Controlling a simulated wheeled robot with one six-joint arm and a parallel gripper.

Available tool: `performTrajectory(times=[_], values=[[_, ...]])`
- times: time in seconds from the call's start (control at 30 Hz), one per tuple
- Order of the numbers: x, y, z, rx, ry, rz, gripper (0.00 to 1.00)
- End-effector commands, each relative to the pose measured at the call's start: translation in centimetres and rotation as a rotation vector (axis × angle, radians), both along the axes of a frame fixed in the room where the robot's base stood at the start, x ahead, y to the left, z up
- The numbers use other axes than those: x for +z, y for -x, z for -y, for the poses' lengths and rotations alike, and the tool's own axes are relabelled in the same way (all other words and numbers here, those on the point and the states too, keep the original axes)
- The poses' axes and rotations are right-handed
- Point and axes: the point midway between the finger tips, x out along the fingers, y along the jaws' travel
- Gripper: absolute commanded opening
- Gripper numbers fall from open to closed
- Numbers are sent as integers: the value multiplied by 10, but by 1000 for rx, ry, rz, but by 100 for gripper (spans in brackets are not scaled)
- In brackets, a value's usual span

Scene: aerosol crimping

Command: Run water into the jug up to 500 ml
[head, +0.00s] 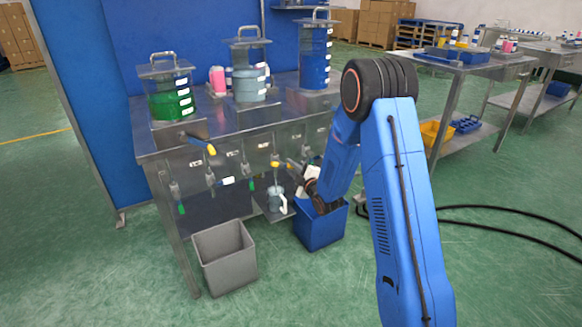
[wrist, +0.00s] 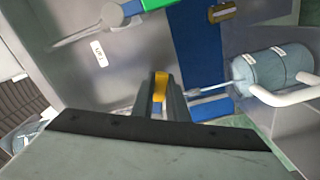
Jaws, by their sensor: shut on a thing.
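The jug (head: 276,199) is clear with a white handle and stands on a small metal ledge under the middle tap of the bench. In the wrist view the jug (wrist: 268,76) is at the right, showing white marks and pale blue-grey contents. Its exact level is not readable. My gripper (head: 297,168) is at the bench front, above and right of the jug. In the wrist view my gripper (wrist: 160,92) is shut on the yellow tap lever (wrist: 160,84). A thin spout (wrist: 208,91) points toward the jug's mouth; whether water is flowing is unclear.
Tanks of green liquid (head: 170,92), clear water (head: 249,82) and blue liquid (head: 314,66) stand on the metal bench (head: 160,143). A grey bin (head: 225,257) and a blue bin (head: 321,232) stand on the floor below.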

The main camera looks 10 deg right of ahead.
Motion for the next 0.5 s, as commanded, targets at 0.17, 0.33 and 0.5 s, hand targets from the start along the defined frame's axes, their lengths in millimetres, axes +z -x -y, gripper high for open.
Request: performTrajectory(times=[0.17,0.33,0.5], values=[[-1,0,0,0,2,-2,30],[-1,0,0,0,2,-1,32],[0,1,1,0,2,0,32]])
